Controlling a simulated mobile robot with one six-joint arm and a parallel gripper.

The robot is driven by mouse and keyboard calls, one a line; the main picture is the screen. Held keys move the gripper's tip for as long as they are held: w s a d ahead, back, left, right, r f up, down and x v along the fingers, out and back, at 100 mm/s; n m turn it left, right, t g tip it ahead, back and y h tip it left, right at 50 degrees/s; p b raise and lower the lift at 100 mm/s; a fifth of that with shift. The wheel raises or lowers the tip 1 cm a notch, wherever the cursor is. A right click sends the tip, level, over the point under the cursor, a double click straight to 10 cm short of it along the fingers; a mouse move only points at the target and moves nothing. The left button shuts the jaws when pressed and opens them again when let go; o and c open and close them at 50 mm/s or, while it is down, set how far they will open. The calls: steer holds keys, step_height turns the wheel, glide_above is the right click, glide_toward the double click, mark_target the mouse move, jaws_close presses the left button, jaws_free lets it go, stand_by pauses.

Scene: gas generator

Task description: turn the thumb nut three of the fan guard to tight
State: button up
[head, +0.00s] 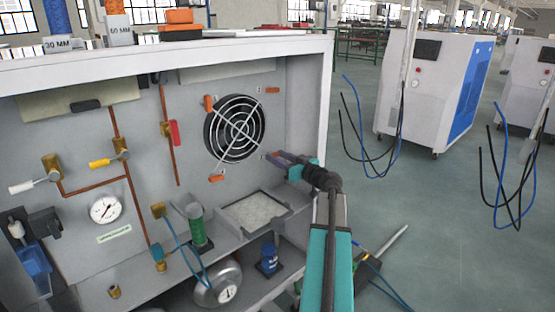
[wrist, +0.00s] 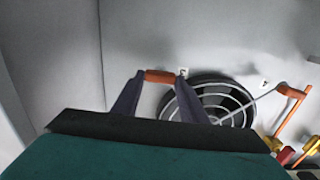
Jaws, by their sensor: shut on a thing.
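The fan guard (head: 235,130) is a round wire grille over a dark fan on the grey back panel; it also shows in the wrist view (wrist: 222,104). Orange thumb nuts sit around it: upper left (head: 209,103), upper right (head: 272,90) and lower left (head: 216,178). My gripper (head: 274,157) reaches to the guard's lower right corner. In the wrist view my gripper (wrist: 160,77) is shut on an orange thumb nut (wrist: 160,76), which lies crosswise between the two fingertips.
The cabinet's right wall (head: 308,110) stands close to my gripper. Below are a grey tray (head: 254,211), a green cylinder (head: 196,228) and a blue bottle (head: 269,258). A pressure gauge (head: 105,209) and copper pipes are on the left.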

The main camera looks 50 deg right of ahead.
steer(key=shift+w+m, duration=0.15)
steer(key=shift+m, duration=0.15)
steer(key=m, duration=0.8)
steer(key=shift+d+r+p, duration=0.1)
steer(key=shift+r+p, duration=0.05)
steer(key=shift+p, duration=0.25)
steer(key=m+p, duration=0.2)
steer(key=m, duration=0.2)
steer(key=m+p, duration=0.1)
steer(key=m, duration=0.1)
steer(key=m+p, duration=0.1)
steer(key=m, duration=0.2)
steer(key=shift+d+f+p, duration=0.1)
steer(key=shift+f+p, duration=0.1)
steer(key=shift+p, duration=0.2)
steer(key=o, duration=1)
steer(key=shift+o, duration=0.2)
steer(key=shift+f, duration=0.1)
